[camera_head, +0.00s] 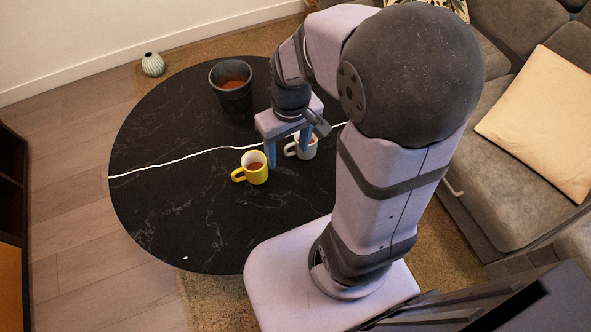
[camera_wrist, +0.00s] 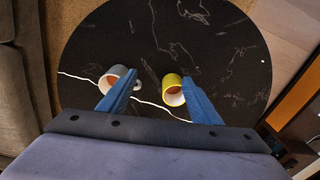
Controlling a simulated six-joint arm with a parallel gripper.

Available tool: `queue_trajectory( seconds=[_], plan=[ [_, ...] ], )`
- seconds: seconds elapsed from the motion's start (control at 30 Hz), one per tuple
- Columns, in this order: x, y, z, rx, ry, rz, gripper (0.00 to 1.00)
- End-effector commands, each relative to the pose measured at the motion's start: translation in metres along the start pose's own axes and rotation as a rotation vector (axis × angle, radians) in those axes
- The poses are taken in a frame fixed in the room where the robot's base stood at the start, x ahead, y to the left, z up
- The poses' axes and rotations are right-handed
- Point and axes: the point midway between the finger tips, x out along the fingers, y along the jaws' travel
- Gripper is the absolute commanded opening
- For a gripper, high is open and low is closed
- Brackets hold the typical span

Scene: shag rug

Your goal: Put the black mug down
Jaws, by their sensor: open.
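No mug that is plainly black shows. A dark, pot-like vessel (camera_head: 231,97) with reddish-brown contents stands upright at the back of the table in the head view; I see no handle on it. A yellow mug (camera_head: 256,175) and a whitish-grey mug (camera_head: 307,149) stand upright nearer the front. My gripper (camera_head: 288,154) is open, its blue fingers pointing down by these two mugs. In the wrist view, the grey mug (camera_wrist: 113,76) is by the left finger and the yellow mug (camera_wrist: 172,82) by the right one. The fingers partly cover both. Nothing is held.
The round black marble table (camera_head: 160,205) has a white vein and free room at left and front. A small ribbed vase (camera_head: 153,64) stands beyond its back left edge. A grey sofa (camera_head: 500,185) with a cream cushion (camera_head: 545,120) is at right.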

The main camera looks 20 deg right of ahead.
Motion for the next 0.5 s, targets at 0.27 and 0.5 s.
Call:
queue_trajectory(
  seconds=[0.27, 0.5],
  plan=[
    [0.005, -0.016, 0.057, 0.137, -0.024, 0.037, 0.58],
    [0.006, -0.017, 0.060, 0.149, -0.026, 0.040, 0.58]
  ],
)
